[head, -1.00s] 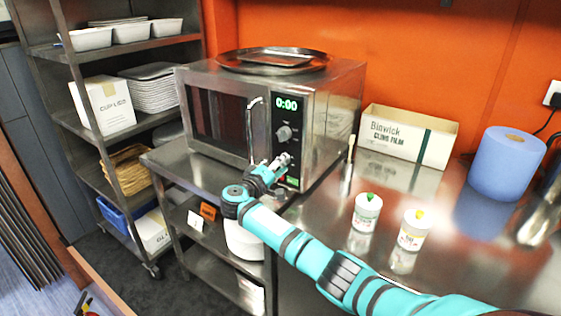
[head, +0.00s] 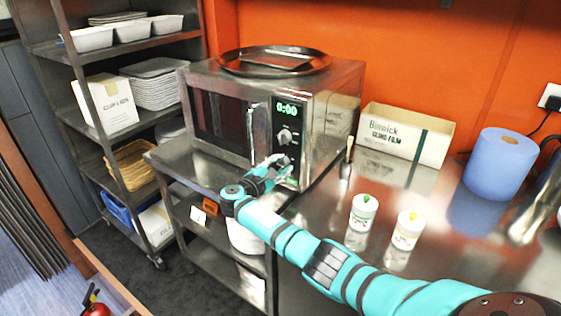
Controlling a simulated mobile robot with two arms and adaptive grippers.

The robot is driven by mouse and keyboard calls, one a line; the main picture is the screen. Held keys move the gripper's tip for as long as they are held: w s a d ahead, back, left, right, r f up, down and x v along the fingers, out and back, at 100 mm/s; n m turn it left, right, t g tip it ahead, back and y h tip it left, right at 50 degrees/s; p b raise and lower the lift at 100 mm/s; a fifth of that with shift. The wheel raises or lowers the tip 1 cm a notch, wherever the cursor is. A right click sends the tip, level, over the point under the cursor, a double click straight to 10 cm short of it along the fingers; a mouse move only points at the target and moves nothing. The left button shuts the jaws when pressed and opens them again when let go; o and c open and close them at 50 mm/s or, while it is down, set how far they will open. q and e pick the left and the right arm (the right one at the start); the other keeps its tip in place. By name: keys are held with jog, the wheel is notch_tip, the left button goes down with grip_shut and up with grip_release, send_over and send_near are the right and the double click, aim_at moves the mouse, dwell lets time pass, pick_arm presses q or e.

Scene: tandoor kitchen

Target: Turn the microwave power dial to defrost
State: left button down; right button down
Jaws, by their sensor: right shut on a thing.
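The microwave (head: 319,112) stands on a steel counter, its door shut and its green display (head: 287,108) reading 0:00. A round grey dial (head: 285,136) shows on the control panel below the display. My right gripper (head: 281,163) is at the lower part of the panel, just below that visible dial. It is shut on what appears to be a second, lower dial, the power dial, which the fingers hide. The dial's pointer and markings cannot be read. My left gripper is not in view.
A dark round tray (head: 274,62) lies on top of the microwave. A cling film box (head: 407,136), two small white tubs (head: 363,213) (head: 407,231) and a blue roll (head: 502,165) stand on the counter to the right. A steel rack (head: 70,60) stands at the left.

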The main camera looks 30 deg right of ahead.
jog(key=n+p, duration=0.1)
jog(key=n, duration=0.2)
jog(key=shift+n+g+p, duration=0.3)
jog(key=shift+n+p, duration=0.3)
jog(key=shift+n, duration=1)
jog(key=shift+f, duration=0.1)
jog(key=c, duration=1)
grip_release()
jog(key=f+v, duration=0.1)
jog(key=v, duration=1.1)
jog(key=shift+r, duration=0.3)
jog(key=shift+w+a, duration=0.1)
jog(key=shift+w, duration=0.05)
